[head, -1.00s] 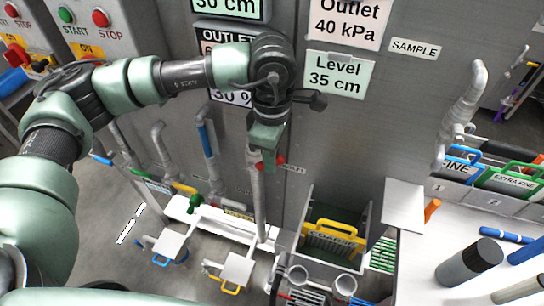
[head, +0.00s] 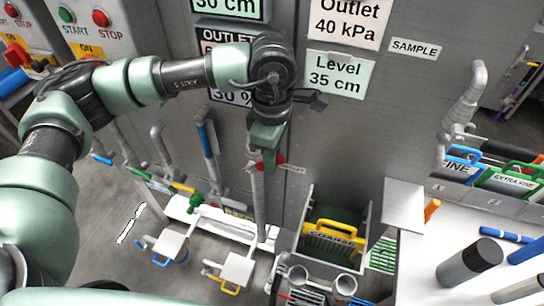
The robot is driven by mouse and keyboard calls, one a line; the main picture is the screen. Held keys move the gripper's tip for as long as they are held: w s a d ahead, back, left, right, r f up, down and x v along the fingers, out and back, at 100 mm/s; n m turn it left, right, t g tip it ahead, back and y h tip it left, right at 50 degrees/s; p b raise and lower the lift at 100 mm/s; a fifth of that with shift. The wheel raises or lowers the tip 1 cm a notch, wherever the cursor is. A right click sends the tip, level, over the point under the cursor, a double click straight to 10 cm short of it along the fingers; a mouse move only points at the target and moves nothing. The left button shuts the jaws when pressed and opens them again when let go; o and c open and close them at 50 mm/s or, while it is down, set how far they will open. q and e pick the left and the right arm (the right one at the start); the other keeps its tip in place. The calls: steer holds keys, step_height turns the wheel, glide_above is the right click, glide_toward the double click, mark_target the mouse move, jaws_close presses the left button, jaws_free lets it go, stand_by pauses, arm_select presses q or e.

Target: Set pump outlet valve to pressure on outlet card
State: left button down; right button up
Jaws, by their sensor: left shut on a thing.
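The outlet card (head: 345,22) on the grey wall panel reads "Outlet 40 kPa". A dark outlet display (head: 218,36) is left of it, but my left arm hides most of it, including its value. My left gripper (head: 269,160) points down at the upper part of a grey vertical pipe and is shut on the red valve handle (head: 279,159). My right gripper is not in view.
A level card (head: 339,76) reads "Level 35 cm". A bin with a yellow-handled coarse screen (head: 333,240) stands right of the pipe. A white worktop (head: 420,272) with dark cylinders fills the lower right. Other pipes with coloured handles are left of the gripper.

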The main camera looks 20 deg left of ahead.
mark_target(257, 163)
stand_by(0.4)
arm_select(q)
steer(key=shift+w+a+h+b, duration=0.1)
steer(key=shift+a+h+b, duration=0.2)
steer(key=shift+b, duration=0.45)
steer(key=a+h+b, duration=0.1)
steer(key=h+b, duration=0.1)
steer(key=b, duration=0.1)
steer(key=a+r+h+b, duration=0.1)
steer(key=a+h+b, duration=0.1)
steer(key=b, duration=0.2)
steer(key=shift+r, duration=0.2)
steer(key=shift+a+r+h+b, duration=0.4)
steer(key=shift+h+b, duration=0.3)
steer(key=shift+b, duration=0.25)
steer(key=c, duration=1.4)
jaws_free()
steer(key=shift+c, duration=0.2)
steer(key=shift+f, duration=0.1)
